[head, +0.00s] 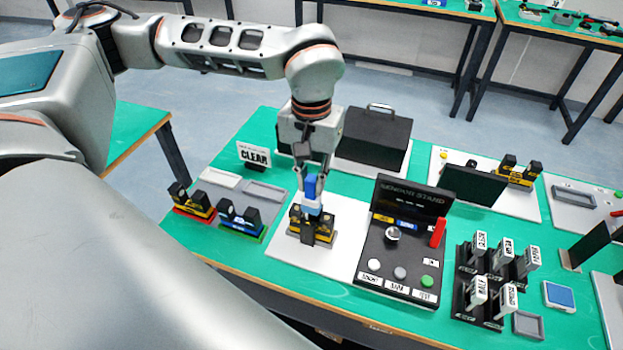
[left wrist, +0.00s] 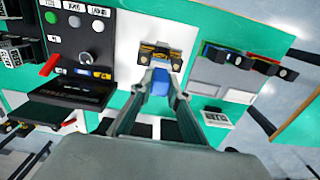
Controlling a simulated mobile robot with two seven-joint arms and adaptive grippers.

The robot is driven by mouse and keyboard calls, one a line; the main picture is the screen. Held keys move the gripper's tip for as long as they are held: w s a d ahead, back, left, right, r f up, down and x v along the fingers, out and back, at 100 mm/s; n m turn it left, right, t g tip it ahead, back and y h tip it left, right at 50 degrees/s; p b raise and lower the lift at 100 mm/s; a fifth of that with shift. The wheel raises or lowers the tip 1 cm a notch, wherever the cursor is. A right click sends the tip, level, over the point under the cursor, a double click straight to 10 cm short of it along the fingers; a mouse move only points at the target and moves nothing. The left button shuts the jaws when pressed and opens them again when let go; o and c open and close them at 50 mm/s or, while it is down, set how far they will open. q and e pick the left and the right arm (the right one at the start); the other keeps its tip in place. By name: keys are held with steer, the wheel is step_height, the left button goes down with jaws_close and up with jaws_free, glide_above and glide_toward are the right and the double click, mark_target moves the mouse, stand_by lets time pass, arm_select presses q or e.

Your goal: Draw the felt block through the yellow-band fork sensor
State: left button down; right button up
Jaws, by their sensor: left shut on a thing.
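The felt block is a blue piece (head: 313,187) held upright, with a paler lower part. My left gripper (head: 314,168) is shut on its top, fingers pointing down; the left wrist view also shows the blue block (left wrist: 160,82) between the fingertips (left wrist: 159,88). A black and yellow fork sensor (head: 313,230) stands on a white plate (head: 345,250) directly below the block. It also shows in the left wrist view (left wrist: 160,53). The block's lower end overlaps the sensor in the head view; I cannot tell whether it is between the prongs. My right gripper is not in view.
Two more fork sensors, one on a red base (head: 193,207) and one on a green base (head: 240,220), stand at the left. A CLEAR sign (head: 254,156) and grey trays (head: 265,191) are behind them. The black sensor stand (head: 405,235) rises close at the right. A black case (head: 374,135) stands behind.

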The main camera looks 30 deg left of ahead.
mark_target(312, 199)
arm_select(q)
steer(key=shift+f, duration=0.15)
steer(key=shift+f+b, duration=1.95)
steer(key=shift+f, duration=1.05)
steer(key=shift+r, duration=0.2)
steer(key=shift+r+p, duration=1.9)
steer(key=shift+r, duration=0.15)
steer(key=shift+r+p, duration=0.4)
steer(key=shift+r, duration=0.5)
